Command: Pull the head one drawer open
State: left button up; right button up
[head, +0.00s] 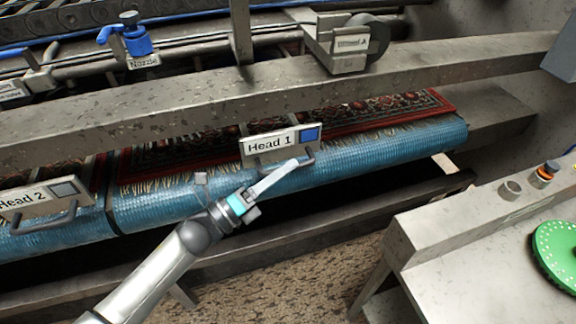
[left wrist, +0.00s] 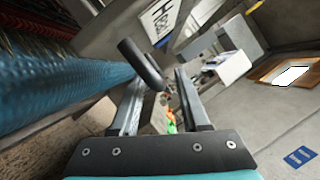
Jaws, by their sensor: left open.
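The Head 1 drawer front (head: 268,146) is a metal plate with a label and a blue square, above a blue roller strip (head: 390,152). Its dark handle (head: 306,160) is partly hidden behind my left gripper (head: 294,165). The handle (left wrist: 141,64) and part of the label plate (left wrist: 160,20) also show in the left wrist view. My left gripper (left wrist: 158,78) is open, with one end of the handle showing between its fingertips. I cannot tell whether a finger touches it. My right gripper is not in view.
The Head 2 drawer (head: 40,200) is at the left. A long metal beam (head: 180,112) runs above the drawers. A metal console (head: 450,235) with a green disc (head: 557,252) stands at the right. A lower rail (head: 330,218) runs beneath the drawers.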

pick_arm(q)
jog(key=shift+w+d+r, duration=0.15)
jog(key=shift+w+d, duration=0.3)
jog(key=shift+d, duration=0.1)
grip_shut()
dwell(1.1)
